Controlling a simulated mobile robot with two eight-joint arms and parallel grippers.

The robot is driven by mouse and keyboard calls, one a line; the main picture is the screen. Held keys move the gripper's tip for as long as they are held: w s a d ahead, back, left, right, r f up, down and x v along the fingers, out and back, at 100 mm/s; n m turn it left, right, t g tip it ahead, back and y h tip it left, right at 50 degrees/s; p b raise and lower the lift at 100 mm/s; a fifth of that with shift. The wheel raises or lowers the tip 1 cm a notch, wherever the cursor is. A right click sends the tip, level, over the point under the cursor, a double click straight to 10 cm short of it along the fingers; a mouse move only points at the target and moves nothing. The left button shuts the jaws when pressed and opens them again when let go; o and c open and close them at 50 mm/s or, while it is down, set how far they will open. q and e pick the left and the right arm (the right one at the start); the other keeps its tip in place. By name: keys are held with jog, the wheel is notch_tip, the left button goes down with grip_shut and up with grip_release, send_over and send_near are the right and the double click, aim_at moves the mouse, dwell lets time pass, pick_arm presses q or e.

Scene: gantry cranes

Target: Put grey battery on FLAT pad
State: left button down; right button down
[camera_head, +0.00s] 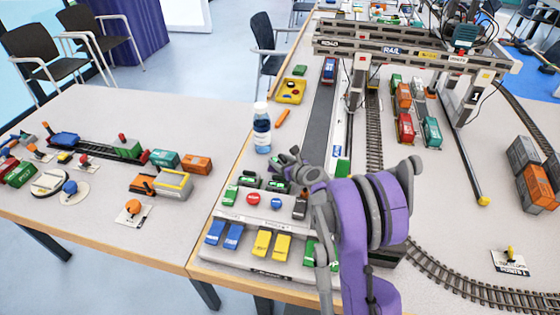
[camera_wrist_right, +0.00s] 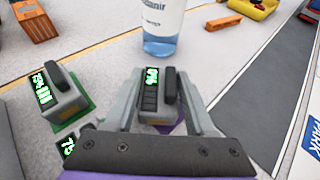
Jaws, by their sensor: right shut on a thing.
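My right gripper (camera_wrist_right: 160,84) is shut on a grey battery (camera_wrist_right: 158,98) with a dark handle and a green-lit display, in the right wrist view. One finger lies along each side of it. In the head view the gripper (camera_head: 290,160) is over the back edge of the console, and the held battery is hard to make out there. Part of a purple patch shows beside the held battery in the wrist view; I cannot tell if it is a pad. No FLAT label is readable. My left gripper is not in view.
Another grey battery (camera_wrist_right: 62,95) stands on a green pad to the left. A bottle (camera_head: 262,130) stands just behind the gripper. The console (camera_head: 240,215) has red and blue buttons. A gantry crane (camera_head: 400,50) and tracks are at right.

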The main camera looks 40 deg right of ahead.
jog(key=shift+f, duration=0.2)
jog(key=shift+c, duration=1.2)
grip_release()
jog(key=shift+r, duration=0.1)
jog(key=shift+r, duration=0.2)
jog(key=v, duration=1.2)
jog(key=shift+p, duration=0.35)
